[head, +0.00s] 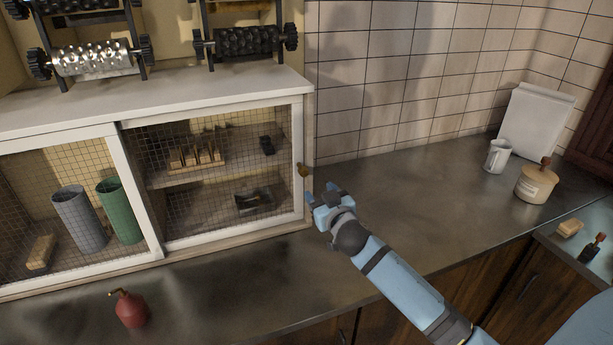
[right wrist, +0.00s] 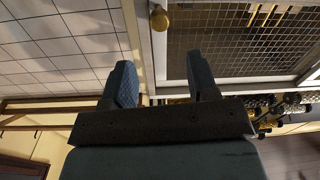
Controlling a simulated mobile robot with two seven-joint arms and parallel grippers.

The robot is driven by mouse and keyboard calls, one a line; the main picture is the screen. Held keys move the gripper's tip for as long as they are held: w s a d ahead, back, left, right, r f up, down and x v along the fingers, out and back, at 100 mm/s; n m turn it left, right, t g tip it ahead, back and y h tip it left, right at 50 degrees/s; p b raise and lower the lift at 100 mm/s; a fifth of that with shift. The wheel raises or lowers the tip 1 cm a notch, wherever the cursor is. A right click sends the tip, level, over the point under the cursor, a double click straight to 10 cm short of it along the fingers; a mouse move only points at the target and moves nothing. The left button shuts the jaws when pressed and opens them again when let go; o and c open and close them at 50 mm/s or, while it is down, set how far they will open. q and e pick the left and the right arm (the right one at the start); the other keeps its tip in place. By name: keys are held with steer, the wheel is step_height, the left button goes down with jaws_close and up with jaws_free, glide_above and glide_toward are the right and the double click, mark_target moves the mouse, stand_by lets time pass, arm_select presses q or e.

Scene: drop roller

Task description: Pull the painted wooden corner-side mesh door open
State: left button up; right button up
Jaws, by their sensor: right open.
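The corner-side mesh door (head: 298,130) is the right one of two white-framed wire-mesh doors on the cabinet, and it looks shut. Its small brass knob (head: 304,171) sits on the right upright of the frame. In the right wrist view the knob (right wrist: 159,18) shows at the top, beyond the fingertips and roughly between them, beside the mesh panel (right wrist: 235,50). My right gripper (head: 320,194) is open and empty, just in front of and below the knob, apart from it. It also shows in the right wrist view (right wrist: 160,80). My left gripper is out of view.
The dark counter (head: 235,285) is clear before the door, with a red bottle (head: 130,310) at the front left. A white mug (head: 497,156) and a lidded pot (head: 536,184) stand at the right. The left mesh door (head: 133,185) adjoins. Spiked rollers (head: 95,58) stand on the cabinet.

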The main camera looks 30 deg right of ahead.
mark_target(305, 174)
steer(key=w, duration=0.3)
steer(key=w+d, duration=0.1)
steer(key=w, duration=0.1)
steer(key=w+p, duration=0.1)
steer(key=w, duration=0.2)
steer(key=shift+w+d, duration=0.35)
steer(key=shift+d, duration=0.05)
jaws_close()
